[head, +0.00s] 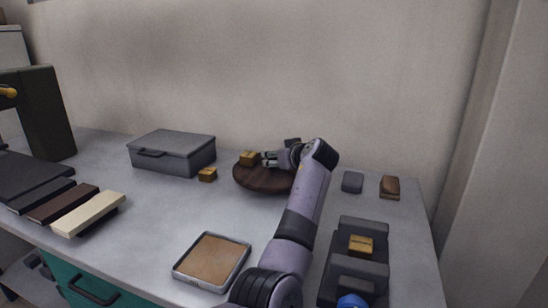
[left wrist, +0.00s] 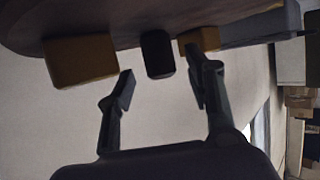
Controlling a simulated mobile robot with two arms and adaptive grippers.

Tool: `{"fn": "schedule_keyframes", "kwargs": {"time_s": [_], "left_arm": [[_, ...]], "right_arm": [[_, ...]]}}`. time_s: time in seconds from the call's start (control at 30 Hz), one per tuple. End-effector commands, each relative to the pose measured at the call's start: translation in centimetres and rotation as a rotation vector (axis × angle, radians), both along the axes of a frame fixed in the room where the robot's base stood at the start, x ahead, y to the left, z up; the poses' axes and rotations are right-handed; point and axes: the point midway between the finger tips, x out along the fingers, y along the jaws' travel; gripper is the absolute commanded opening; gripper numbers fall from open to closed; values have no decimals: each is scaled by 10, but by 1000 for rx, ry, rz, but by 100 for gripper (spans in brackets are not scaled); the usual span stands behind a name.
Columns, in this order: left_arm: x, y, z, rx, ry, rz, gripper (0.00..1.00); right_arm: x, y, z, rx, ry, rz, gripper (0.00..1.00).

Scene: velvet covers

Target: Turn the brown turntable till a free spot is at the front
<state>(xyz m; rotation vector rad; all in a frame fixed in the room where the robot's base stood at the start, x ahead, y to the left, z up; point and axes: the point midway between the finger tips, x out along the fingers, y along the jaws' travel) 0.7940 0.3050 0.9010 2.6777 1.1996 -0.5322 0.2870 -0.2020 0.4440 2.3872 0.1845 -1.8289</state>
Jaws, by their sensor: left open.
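The brown turntable (head: 250,180) is a round dark wooden disc at the back of the table. A yellow block (head: 248,158) sits on its left side, and a dark item (head: 293,141) shows behind my gripper. The disc's front left is bare; my arm hides its right part. My left gripper (head: 268,158) is open above the disc, just right of the yellow block. The left wrist view looks upside down: the turntable (left wrist: 150,15) is at the top, with a yellow block (left wrist: 80,60), a black block (left wrist: 157,53) and another yellow block (left wrist: 198,40). The open fingers (left wrist: 162,86) look empty. My right gripper is not in view.
A grey lidded box (head: 172,152) and a small yellow block (head: 207,174) stand left of the turntable. A tan-lined tray (head: 212,260) lies in front. A dark grey holder (head: 358,265) with a yellow block (head: 360,245) is at right. Books (head: 88,213) lie left.

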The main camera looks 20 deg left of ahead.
Motion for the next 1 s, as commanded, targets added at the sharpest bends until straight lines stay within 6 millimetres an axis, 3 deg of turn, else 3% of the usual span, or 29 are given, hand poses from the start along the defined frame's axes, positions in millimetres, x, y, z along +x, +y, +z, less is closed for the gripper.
{"fn": "schedule_keyframes", "kwargs": {"time_s": [0.3,0.8,0.93,1.0], "left_arm": [[-23,-26,14,0,-2,-1,48],[-24,-27,17,0,-2,-1,48],[-24,-27,32,-1,-2,0,48],[-24,-27,49,0,-3,-1,48]], "right_arm": [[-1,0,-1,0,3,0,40],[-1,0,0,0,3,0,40],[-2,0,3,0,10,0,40],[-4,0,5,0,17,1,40]]}}
